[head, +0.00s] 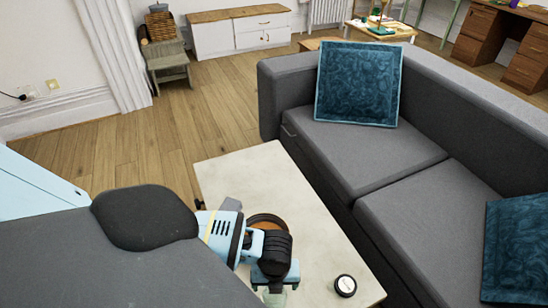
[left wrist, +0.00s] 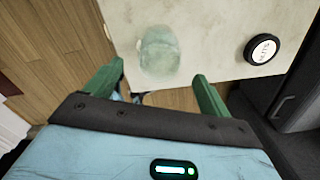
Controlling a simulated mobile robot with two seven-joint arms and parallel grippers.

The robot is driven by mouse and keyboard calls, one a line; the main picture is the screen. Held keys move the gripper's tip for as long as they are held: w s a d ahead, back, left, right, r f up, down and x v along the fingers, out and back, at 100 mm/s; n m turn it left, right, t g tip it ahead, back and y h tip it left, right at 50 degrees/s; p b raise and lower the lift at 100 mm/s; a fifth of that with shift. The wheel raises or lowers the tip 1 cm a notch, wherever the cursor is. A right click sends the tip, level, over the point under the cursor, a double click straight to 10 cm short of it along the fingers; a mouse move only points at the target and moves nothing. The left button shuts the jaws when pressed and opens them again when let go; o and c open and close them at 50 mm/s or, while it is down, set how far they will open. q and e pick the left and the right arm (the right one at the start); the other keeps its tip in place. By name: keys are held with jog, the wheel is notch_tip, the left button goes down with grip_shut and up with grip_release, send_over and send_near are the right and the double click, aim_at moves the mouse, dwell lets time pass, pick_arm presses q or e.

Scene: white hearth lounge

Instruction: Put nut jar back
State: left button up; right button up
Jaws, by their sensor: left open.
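A round black lid with a white label (head: 345,285) lies near the right edge of the pale table. In the left wrist view this lid (left wrist: 262,48) shows small lettering that seems to read NUTS; whether it sits on a jar is hard to tell. A pale green see-through glass vessel (left wrist: 160,52) is on the table to the lid's left. Its greenish glass (head: 274,299) shows partly at the bottom of the head view. My left gripper (left wrist: 158,72) is open and empty, its green fingers spread on either side below the glass vessel in the picture. My right gripper is not seen.
The pale coffee table (head: 235,170) stands beside a grey sofa (head: 400,190) with teal cushions (head: 358,84). A round brown-rimmed bowl (head: 267,219) is partly hidden behind my left arm. The table's far end is clear. Wooden floor (head: 220,100) is open behind it.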

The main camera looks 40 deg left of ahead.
pick_arm(q)
notch_tip(320, 180, up, 5)
jog(key=shift+f+p, duration=0.2)
jog(key=shift+p, duration=0.15)
jog(key=s+d+f+n+t+h, duration=0.3)
jog(key=s+d+f+n+h, duration=0.2)
jog(key=s+d+n, duration=0.55)
jog(key=s+a+n+t+y, duration=0.1)
jog(key=s+a+n, duration=0.2)
jog(key=s+n, duration=0.4)
jog(key=s+a+n+t+y, duration=0.2)
jog(key=s+a+n, duration=0.2)
jog(key=s+n, duration=0.2)
jog(key=shift+s+a+f+n+t, duration=0.3)
jog(key=shift+s+n, duration=0.1)
jog(key=shift+n, duration=0.55)
